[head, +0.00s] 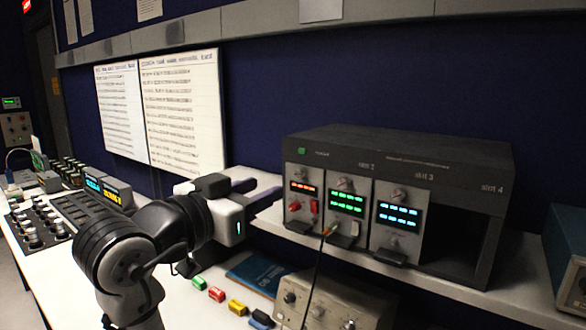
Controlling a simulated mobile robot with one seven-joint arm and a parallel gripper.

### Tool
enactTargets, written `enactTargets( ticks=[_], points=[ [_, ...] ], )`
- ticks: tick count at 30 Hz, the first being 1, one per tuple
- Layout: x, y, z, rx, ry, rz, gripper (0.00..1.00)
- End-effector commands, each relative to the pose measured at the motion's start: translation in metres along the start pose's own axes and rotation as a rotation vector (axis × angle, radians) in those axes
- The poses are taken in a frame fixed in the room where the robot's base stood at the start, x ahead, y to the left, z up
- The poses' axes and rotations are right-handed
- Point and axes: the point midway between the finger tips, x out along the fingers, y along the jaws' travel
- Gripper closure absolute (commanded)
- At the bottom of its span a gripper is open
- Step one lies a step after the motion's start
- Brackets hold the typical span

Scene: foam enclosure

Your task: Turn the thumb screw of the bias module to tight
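A dark rack (400,150) on the shelf holds three grey modules side by side. The left module (302,222) has an orange display and red switches. The middle module (347,222) has a green display. The right module (396,238) has a blue display. Round knobs show near the module tops, on the middle (345,184) and right (398,194) ones. Module names are too small to read, so I cannot tell which is the bias module or how its screw is turned. My gripper (267,192) is left of the rack, fingers apart and empty, pointing towards the left module.
Slot 4 (450,235) of the rack is an empty bay. A dark cable (314,275) hangs from the middle module's front. Below are a beige instrument (335,305), a blue book (257,272) and several coloured blocks (217,294). A control console (80,208) stands at left.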

Motion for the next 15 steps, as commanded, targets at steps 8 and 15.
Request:
enactTargets(
  ticks=[8, 15],
  points=[
    [0.059, 0.000, -0.003, -0.003, -0.002, 0.003, 0.61],
    [0.087, 0.000, -0.002, -0.001, 0.000, 0.001, 0.61]
  ],
)
